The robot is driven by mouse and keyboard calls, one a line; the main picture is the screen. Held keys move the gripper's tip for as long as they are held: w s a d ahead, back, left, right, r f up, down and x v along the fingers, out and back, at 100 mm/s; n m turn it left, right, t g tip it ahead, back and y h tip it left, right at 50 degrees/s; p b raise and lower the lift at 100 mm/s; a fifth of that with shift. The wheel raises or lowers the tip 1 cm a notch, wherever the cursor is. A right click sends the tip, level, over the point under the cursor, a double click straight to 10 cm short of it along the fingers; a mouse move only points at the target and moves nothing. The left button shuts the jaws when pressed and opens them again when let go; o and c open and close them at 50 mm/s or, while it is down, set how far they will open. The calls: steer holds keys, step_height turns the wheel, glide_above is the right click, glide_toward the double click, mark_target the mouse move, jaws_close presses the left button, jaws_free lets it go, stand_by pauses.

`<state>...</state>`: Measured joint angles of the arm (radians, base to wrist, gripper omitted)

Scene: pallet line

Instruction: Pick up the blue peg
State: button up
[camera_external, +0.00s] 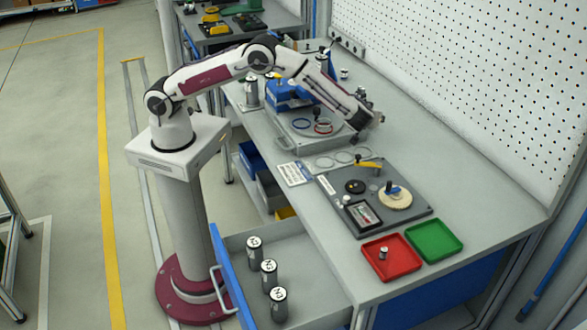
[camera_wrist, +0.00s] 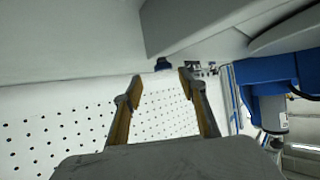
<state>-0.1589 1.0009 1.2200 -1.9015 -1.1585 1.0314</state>
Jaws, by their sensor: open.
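A small blue piece (camera_external: 391,189), which looks like the blue peg, is on a round wooden disc (camera_external: 400,202) on the dark grey board (camera_external: 415,215). My gripper (camera_external: 372,118) is raised above the bench at the back, beyond the board and well away from the blue piece. In the wrist view its two fingers (camera_wrist: 161,85) are spread with nothing between them. That view faces the perforated wall panel, and I cannot make out the peg there.
A red tray (camera_external: 391,270) with a small metal part and a green tray (camera_external: 434,257) sit at the bench's front. A yellow-handled item (camera_external: 368,164) and a black disc (camera_external: 355,186) are near the wooden disc. An open drawer (camera_external: 310,262) holds several cylinders.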

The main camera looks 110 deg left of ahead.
steer(key=shift+a+f, duration=0.1)
steer(key=a+f, duration=0.1)
steer(key=a, duration=0.1)
steer(key=shift+s+a+f, duration=0.35)
steer(key=shift+s+f, duration=0.05)
steer(key=shift+x, duration=0.85)
jaws_close()
